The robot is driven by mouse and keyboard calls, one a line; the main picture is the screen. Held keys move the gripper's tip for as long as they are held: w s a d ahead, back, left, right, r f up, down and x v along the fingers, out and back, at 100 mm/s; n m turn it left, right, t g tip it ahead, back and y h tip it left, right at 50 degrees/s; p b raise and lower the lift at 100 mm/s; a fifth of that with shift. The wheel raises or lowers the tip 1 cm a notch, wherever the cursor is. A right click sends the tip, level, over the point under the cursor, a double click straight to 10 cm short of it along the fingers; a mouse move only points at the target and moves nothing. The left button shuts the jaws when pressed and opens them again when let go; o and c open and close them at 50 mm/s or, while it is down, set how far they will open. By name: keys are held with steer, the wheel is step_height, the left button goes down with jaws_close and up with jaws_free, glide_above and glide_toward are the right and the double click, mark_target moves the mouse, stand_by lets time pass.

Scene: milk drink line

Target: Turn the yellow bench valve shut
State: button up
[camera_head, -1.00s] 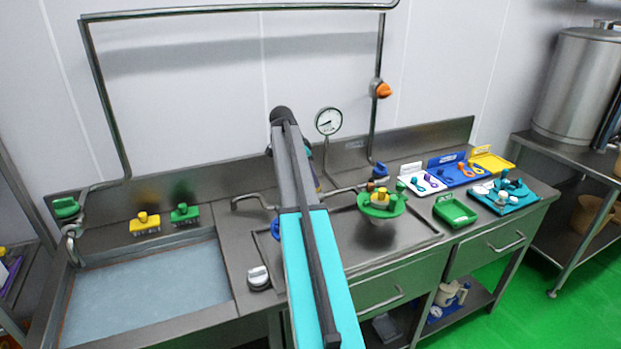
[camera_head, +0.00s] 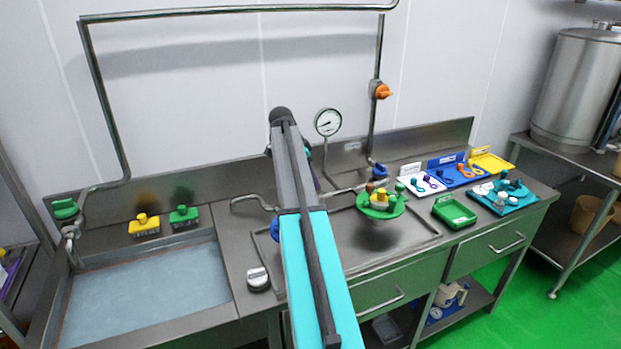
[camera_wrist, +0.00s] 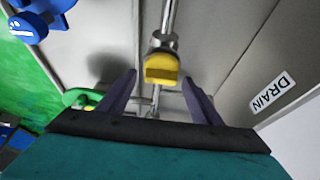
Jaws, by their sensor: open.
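The yellow bench valve (camera_wrist: 162,68) sits on a metal pipe in the wrist view, near the middle. My gripper (camera_wrist: 160,78) is open there, with its two dark purple fingers spread to the left and right of the yellow handle. The handle lies between or just beyond the fingertips; I cannot tell its exact depth, and no contact shows. How far the handle is turned is not clear.
A DRAIN label (camera_wrist: 272,93) is on the steel surface at right. A blue part (camera_wrist: 45,15) is at upper left and a green one (camera_wrist: 80,97) below it. In the head view, a round green holder (camera_head: 382,210) and a green tray (camera_head: 455,211) stand right of my arm.

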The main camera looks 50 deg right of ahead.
steer(key=shift+r, duration=0.1)
steer(key=b+v, duration=0.2)
steer(key=v, duration=1.1)
steer(key=shift+r, duration=0.3)
steer(key=shift+a, duration=0.15)
